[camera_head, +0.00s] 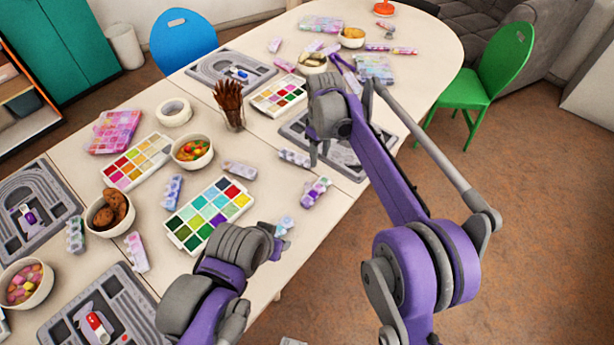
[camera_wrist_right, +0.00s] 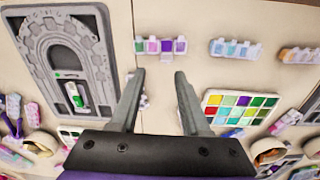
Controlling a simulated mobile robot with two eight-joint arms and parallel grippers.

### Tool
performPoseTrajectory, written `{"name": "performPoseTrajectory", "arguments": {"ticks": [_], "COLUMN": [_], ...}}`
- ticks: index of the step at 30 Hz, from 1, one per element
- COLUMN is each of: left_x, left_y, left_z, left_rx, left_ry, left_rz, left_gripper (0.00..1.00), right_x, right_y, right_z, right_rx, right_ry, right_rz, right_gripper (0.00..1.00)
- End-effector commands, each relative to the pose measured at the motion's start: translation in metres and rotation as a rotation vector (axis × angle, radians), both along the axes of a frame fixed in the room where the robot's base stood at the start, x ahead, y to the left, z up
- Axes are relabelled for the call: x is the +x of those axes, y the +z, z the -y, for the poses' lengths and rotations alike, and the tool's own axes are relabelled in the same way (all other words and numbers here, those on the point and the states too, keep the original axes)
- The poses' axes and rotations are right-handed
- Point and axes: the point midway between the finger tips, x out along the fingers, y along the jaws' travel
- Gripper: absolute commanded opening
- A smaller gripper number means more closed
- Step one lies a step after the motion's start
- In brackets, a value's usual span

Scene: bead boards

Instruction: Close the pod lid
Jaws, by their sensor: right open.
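The pod nearest my right gripper is a short pale strip (camera_head: 316,191) with purple cells at the table's front edge. In the right wrist view it (camera_wrist_right: 160,47) shows green, pink and purple cells. The angle of its lid is too small to make out. My right gripper (camera_head: 319,153) is over the grey board, beyond the pod and apart from it. In the right wrist view it (camera_wrist_right: 160,73) is open and empty, with the pod ahead of the gap between its fingers. My left gripper (camera_head: 276,243) is near the front edge; its fingers are mostly hidden.
Similar pods lie nearby, one (camera_head: 284,225) beside my left gripper and another (camera_head: 294,158) left of the right one. A green-toned paint palette (camera_head: 176,227), a candy bowl (camera_head: 178,162) and a brush cup (camera_head: 234,122) stand left. An arched grey board (camera_wrist_right: 102,20) is close by.

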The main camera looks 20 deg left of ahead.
Motion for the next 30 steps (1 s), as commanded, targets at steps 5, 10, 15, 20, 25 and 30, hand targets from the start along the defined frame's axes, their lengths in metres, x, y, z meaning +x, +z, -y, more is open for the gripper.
{"name": "performPoseTrajectory", "arguments": {"ticks": [5, 10, 15, 20, 25, 30], "left_x": [0.001, 0.001, 0.000, 0.000, 0.001, 0.001], "left_y": [0.003, 0.002, 0.001, 0.001, 0.001, 0.002], "left_z": [0.000, 0.000, 0.000, 0.000, 0.000, 0.000], "left_rx": [0.000, 0.000, 0.000, 0.000, 0.000, 0.000], "left_ry": [0.000, 0.000, 0.000, 0.000, 0.000, 0.000], "left_rz": [0.002, 0.002, 0.001, 0.001, 0.001, 0.001], "left_gripper": [0.50, 0.50, 0.50, 0.50, 0.50, 0.50], "right_x": [0.001, 0.001, 0.001, 0.001, 0.001, 0.001], "right_y": [-0.018, -0.032, -0.061, -0.091, -0.116, -0.127], "right_z": [-0.033, -0.039, -0.038, -0.038, -0.038, -0.038], "right_rx": [-0.019, -0.022, -0.022, -0.022, -0.021, -0.021], "right_ry": [0.086, 0.101, 0.100, 0.099, 0.099, 0.099], "right_rz": [-0.025, -0.029, -0.030, -0.029, -0.028, -0.028], "right_gripper": [0.46, 0.46, 0.46, 0.46, 0.46, 0.46]}}
